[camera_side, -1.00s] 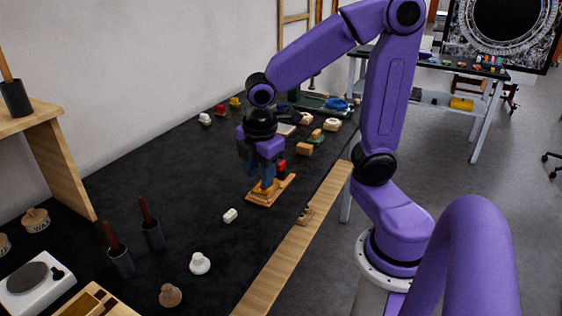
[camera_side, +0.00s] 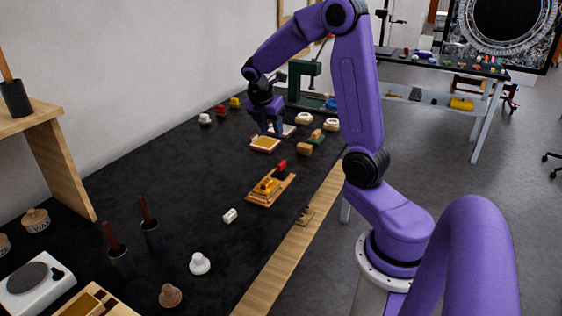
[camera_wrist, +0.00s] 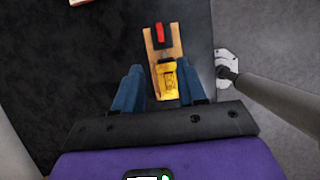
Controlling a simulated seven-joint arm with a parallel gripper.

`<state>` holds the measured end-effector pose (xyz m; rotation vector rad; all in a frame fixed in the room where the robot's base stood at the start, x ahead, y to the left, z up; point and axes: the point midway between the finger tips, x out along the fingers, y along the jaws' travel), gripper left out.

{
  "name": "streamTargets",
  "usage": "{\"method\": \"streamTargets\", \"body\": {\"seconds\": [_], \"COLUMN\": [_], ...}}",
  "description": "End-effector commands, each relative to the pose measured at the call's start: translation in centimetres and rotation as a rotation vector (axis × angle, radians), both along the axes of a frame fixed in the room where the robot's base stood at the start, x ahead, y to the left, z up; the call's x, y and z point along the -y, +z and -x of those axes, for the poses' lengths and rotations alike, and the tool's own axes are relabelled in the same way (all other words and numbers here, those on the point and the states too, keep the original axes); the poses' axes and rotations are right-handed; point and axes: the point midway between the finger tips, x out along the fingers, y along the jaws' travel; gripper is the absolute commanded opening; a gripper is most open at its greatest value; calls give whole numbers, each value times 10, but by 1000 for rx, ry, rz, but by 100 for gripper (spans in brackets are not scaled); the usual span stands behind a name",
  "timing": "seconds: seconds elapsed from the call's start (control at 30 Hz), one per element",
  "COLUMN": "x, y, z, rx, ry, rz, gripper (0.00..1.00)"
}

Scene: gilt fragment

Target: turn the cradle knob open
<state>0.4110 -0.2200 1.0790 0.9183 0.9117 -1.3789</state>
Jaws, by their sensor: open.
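The cradle (camera_side: 263,196) is a small wooden board on the black bench, holding a yellow-gold piece (camera_side: 268,185). A red knob (camera_side: 282,165) stands at one end of it. In the wrist view the cradle (camera_wrist: 176,50) lies beyond my fingers, with the red knob (camera_wrist: 160,33) at its far end and the gold piece (camera_wrist: 167,78) nearer. My gripper (camera_side: 271,131) is open and empty, behind the cradle and apart from it in the side view. Its blue fingers (camera_wrist: 159,84) are spread in the wrist view.
A flat wooden-edged pad (camera_side: 265,145) lies close below my gripper. Wooden blocks (camera_side: 304,149) and a green press (camera_side: 300,85) stand nearby. A small white piece (camera_side: 230,215) and a white knobbed stamp (camera_side: 200,263) lie in front. Bare bench lies left of the cradle.

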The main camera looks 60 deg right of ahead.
Motion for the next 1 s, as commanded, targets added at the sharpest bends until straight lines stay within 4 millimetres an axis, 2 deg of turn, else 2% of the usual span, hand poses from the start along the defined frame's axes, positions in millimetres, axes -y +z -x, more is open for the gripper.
{"method": "streamTargets", "body": {"seconds": [0.6,0.8,1.0], "x": [42,53,59], "y": [-104,-131,-146], "z": [2,2,1], "rx": [-5,-3,1], "ry": [-1,-1,-2], "rz": [-4,-3,-3], "gripper": [40,40,40]}}
